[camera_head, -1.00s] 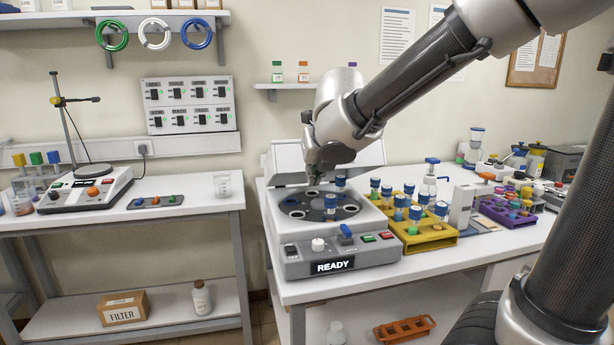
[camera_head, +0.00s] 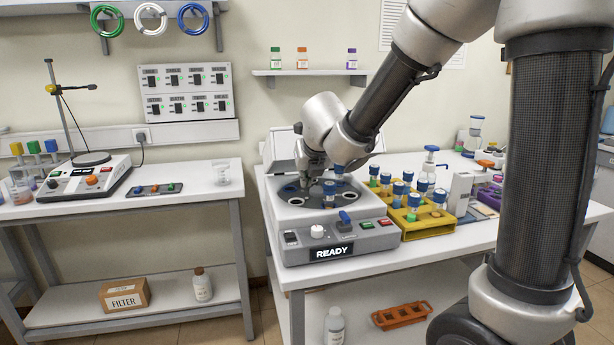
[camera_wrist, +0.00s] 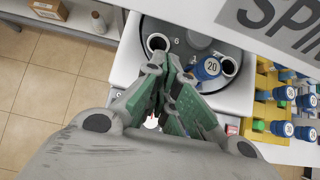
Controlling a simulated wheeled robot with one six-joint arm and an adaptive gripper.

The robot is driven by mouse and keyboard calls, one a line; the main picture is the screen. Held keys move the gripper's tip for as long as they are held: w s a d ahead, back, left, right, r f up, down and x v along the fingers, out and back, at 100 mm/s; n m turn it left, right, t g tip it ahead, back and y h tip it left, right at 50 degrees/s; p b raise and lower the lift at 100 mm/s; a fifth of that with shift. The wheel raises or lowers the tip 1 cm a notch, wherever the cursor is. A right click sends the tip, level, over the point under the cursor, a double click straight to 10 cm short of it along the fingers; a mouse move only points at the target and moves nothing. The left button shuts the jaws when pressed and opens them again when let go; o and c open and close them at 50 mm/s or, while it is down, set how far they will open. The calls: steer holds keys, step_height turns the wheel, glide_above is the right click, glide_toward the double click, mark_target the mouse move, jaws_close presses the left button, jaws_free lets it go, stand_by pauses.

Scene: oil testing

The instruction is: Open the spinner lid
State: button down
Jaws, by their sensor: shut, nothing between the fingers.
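The spinner (camera_head: 282,222) stands on the right-hand bench, its front display reading READY. Its lid (camera_head: 279,147) is raised at the back, and the rotor (camera_head: 347,197) is uncovered. In the wrist view the lid (camera_wrist: 291,30) crosses the upper right with large lettering. My gripper (camera_head: 310,182) is over the rotor, in front of the raised lid, and partly hides both. In the wrist view my gripper (camera_wrist: 163,78) is shut with nothing in it, beside the rotor's holes. A blue-capped tube (camera_wrist: 209,67) marked 20 sits in the rotor. Contact with the lid cannot be told.
A yellow rack (camera_head: 430,229) with several blue-capped tubes stands close to the spinner's right side.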

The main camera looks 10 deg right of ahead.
steer(key=shift+w+r, duration=0.4)
steer(key=shift+r, duration=0.35)
steer(key=shift+w+r, duration=0.35)
steer(key=shift+r, duration=0.35)
